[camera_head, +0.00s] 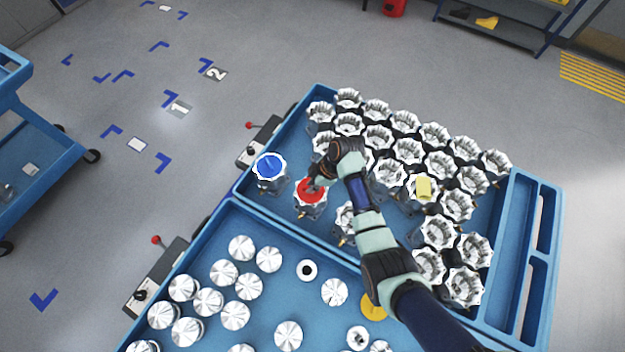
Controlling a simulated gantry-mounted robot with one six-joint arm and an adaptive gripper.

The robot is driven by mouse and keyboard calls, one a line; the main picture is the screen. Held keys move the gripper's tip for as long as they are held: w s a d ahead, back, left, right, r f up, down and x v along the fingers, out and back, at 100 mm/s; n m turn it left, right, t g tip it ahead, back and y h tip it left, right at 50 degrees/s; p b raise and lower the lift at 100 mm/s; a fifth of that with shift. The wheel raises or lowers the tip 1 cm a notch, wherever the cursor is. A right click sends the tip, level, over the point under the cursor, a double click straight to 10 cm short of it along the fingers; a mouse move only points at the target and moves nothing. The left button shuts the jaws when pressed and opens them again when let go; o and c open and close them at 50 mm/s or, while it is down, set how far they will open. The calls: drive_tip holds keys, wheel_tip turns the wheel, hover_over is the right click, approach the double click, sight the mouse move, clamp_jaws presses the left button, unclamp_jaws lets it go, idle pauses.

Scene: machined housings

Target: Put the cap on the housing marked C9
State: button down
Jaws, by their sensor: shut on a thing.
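My gripper (316,184) is shut on a red cap (308,197). The red cap is at the top of a silver housing (309,212) near the left side of the upper blue tray (336,235). I cannot tell whether the cap is fully seated or just above the housing. No C9 marking is legible on any housing. My wrist and arm hide part of the housings behind and to the right.
A housing with a blue cap (268,166) stands to the left. The lower tray (222,226) holds several silver caps (235,315) and a yellow disc (373,308).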

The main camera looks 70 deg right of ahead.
drive_tip(key=c, duration=1.1)
unclamp_jaws()
drive_tip(key=shift+c, duration=0.2)
drive_tip(key=v, duration=1.2)
